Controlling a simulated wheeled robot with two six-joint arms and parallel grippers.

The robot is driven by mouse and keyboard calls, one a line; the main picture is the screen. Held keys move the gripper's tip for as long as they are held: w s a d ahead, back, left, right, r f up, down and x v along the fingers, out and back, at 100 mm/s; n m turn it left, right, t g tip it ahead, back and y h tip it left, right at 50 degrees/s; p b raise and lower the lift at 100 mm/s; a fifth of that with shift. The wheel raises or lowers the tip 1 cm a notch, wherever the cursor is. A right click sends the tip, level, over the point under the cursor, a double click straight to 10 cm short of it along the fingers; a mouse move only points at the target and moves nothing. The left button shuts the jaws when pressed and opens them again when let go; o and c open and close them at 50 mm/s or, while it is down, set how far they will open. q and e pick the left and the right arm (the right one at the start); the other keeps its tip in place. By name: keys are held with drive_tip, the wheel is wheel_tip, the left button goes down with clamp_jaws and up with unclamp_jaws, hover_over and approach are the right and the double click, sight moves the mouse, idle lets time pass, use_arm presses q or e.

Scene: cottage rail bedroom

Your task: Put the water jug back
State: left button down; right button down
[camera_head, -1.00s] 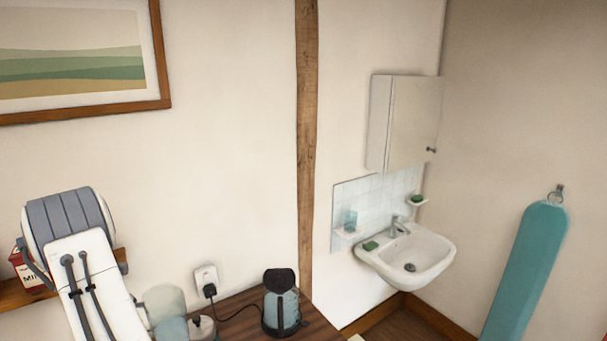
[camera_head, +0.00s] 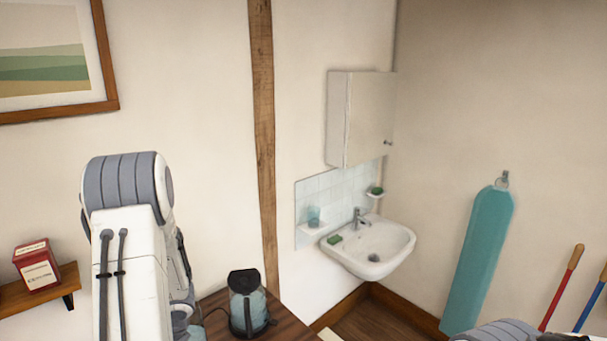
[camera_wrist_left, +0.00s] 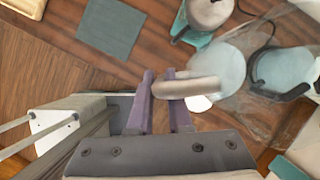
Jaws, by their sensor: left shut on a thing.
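The clear water jug (camera_wrist_left: 225,70) shows in the left wrist view, its see-through body spreading to the right over the table. My left gripper (camera_wrist_left: 160,76) has its two purple fingers shut on the jug's pale rounded handle (camera_wrist_left: 190,87). I cannot tell whether the jug's base touches the table. In the head view my left arm covers the gripper and most of the jug. My right gripper is not in view.
A kettle (camera_head: 246,302) stands on the dark wooden table (camera_head: 285,325), close to the jug. A lidded pot (camera_wrist_left: 208,12) and a teal cloth (camera_wrist_left: 110,28) are also there. A washbasin (camera_head: 370,250) with a glass (camera_head: 313,216) above it is farther right. A red box (camera_head: 38,268) sits on a shelf.

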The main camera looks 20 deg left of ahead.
use_arm(q)
drive_tip(key=w+d+f+n+g+h, duration=0.1)
drive_tip(key=w+d+n, duration=0.2)
drive_tip(key=d+n, duration=0.5)
drive_tip(key=w+d+f+n+g+h, duration=0.1)
drive_tip(key=w+d+n+g+h, duration=0.15)
drive_tip(key=d, duration=0.95)
drive_tip(key=w+d+f+n+g+h, duration=0.1)
drive_tip(key=w+d+n, duration=0.2)
drive_tip(key=d+n, duration=0.55)
wheel_tip(320, 180, down, 19)
drive_tip(key=d+m+b, duration=0.1)
drive_tip(key=b, duration=1.8)
drive_tip(key=shift+d+m, duration=0.25)
drive_tip(key=shift+m, duration=0.15)
drive_tip(key=shift+a+r, duration=0.1)
